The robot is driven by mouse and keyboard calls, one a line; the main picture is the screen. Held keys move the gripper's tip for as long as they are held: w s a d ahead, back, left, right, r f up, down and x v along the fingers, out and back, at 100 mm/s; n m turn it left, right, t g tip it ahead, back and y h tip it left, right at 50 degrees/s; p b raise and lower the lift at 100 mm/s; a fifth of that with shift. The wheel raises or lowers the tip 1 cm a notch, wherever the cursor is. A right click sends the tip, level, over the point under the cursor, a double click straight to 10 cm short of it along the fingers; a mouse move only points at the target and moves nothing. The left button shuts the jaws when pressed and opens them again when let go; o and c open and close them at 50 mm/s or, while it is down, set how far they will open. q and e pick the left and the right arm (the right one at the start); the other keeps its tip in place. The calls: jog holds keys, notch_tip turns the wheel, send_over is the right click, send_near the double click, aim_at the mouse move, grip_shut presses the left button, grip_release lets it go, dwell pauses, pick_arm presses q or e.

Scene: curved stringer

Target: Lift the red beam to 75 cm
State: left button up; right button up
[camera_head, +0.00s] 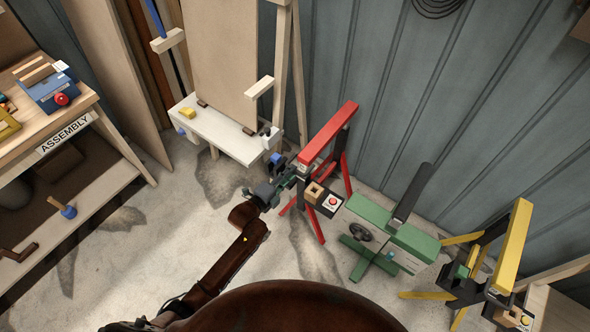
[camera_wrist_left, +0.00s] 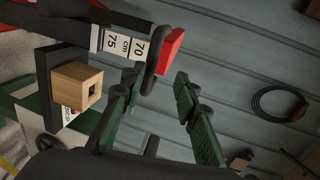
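The red beam (camera_head: 328,132) lies along the top of a stand with splayed red legs (camera_head: 315,222) in the middle of the head view. A red end piece (camera_wrist_left: 170,58) shows in the wrist view, just beyond the fingers. A white scale (camera_wrist_left: 117,45) there reads 70 and 75 cm, beside a dark curved bar (camera_wrist_left: 152,66). My left gripper (camera_head: 297,172) is at the near side of the stand, below the beam. In the wrist view its two green fingers (camera_wrist_left: 156,77) are apart, with the dark bar's end near the gap; contact is unclear. My right gripper is out of view.
A wooden block (camera_head: 314,191) and a red button (camera_head: 332,201) sit low on the stand. A green stand (camera_head: 395,232) and a yellow-beamed stand (camera_head: 512,245) are to the right. A white bench (camera_head: 220,130) stands left, near the assembly table (camera_head: 75,130).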

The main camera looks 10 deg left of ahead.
pick_arm(q)
jog(key=v, duration=0.7)
jog(key=shift+s, duration=0.25)
jog(key=shift+a, duration=0.15)
jog(key=s+a+f+n+g+y, duration=0.1)
jog(key=s+a+f+n+y, duration=0.2)
jog(key=f, duration=0.6)
jog(key=s+a+f+n+g+y, duration=0.1)
jog(key=s+a+f+n, duration=0.15)
jog(key=a+f, duration=0.55)
jog(key=s+a+f+n+g+y+p, duration=0.1)
jog(key=s+a+f+n+g, duration=0.15)
jog(key=s+f, duration=0.6)
jog(key=s+a+f+n+g+y, duration=0.1)
jog(key=s+a+f+n, duration=0.4)
jog(key=f, duration=0.6)
jog(key=s+f+n+g, duration=0.2)
jog(key=s+f, duration=0.3)
jog(key=s, duration=0.9)
jog(key=s+a+f+n+g+y, duration=0.1)
jog(key=s+f+n+g, duration=0.2)
jog(key=s, duration=1.1)
jog(key=s+f+n+g, duration=0.2)
jog(key=s+f+n, duration=0.2)
jog(key=s+f, duration=0.4)
jog(key=s, duration=0.6)
jog(key=shift+s+a+g+y+p, duration=0.15)
jog(key=shift+a+g+y+p, duration=0.05)
jog(key=shift+g+y+p, duration=0.2)
